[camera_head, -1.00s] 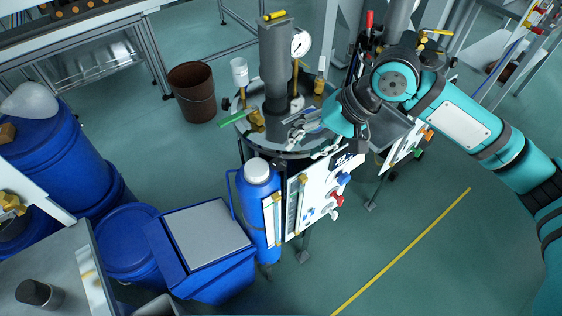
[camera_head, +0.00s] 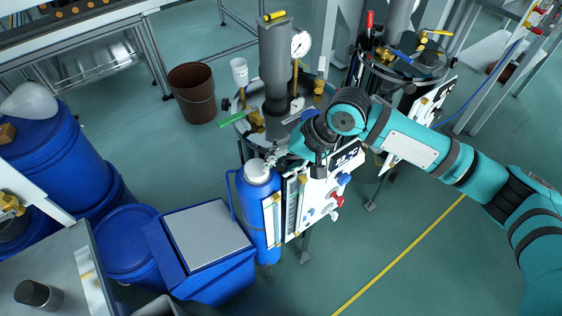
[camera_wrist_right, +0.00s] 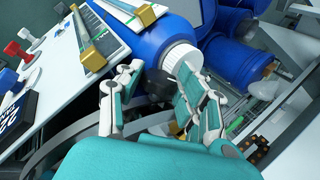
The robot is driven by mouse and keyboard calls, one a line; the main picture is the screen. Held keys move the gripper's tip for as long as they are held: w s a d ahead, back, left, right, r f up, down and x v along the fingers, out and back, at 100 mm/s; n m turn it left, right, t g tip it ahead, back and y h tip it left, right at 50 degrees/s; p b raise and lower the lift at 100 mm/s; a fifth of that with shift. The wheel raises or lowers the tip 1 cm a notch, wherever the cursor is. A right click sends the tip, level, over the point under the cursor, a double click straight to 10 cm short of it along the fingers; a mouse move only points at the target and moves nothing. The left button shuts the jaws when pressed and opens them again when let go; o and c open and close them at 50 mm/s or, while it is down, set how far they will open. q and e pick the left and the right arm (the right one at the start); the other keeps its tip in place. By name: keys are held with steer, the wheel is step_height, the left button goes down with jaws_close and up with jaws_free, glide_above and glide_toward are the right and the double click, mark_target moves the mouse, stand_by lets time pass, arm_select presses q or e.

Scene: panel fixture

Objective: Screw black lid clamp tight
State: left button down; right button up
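The black lid clamp knob (camera_wrist_right: 158,86) shows between the fingers in the right wrist view. It stands at the edge of the round metal vessel lid (camera_wrist_right: 70,130), with a blue bottle behind it. My right gripper (camera_wrist_right: 160,76) is open, its two fingers on either side of the knob; the right finger looks close to it, and contact cannot be told. In the head view my right gripper (camera_head: 278,160) hangs over the vessel's front edge, just above the white panel and near the bottle's cap. The clamp is hidden there by gripper and arm. My left gripper is not in view.
A blue bottle (camera_head: 258,205) with a white cap (camera_head: 257,168) stands close beside the gripper. The white panel (camera_head: 315,200) carries red and blue knobs. A metal column (camera_head: 275,70) and gauge (camera_head: 301,43) rise behind. Open floor (camera_head: 400,225) lies front right.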

steer(key=c, duration=0.6)
steer(key=shift+s+d+y+p, duration=0.15)
steer(key=shift+y+p, duration=0.45)
steer(key=shift+p, duration=0.05)
steer(key=shift+f+y, duration=0.15)
steer(key=shift+y, duration=0.25)
steer(key=shift+f+t+y, duration=0.15)
steer(key=shift+t+y, duration=0.15)
steer(key=shift+y, duration=0.5)
steer(key=o, duration=0.9)
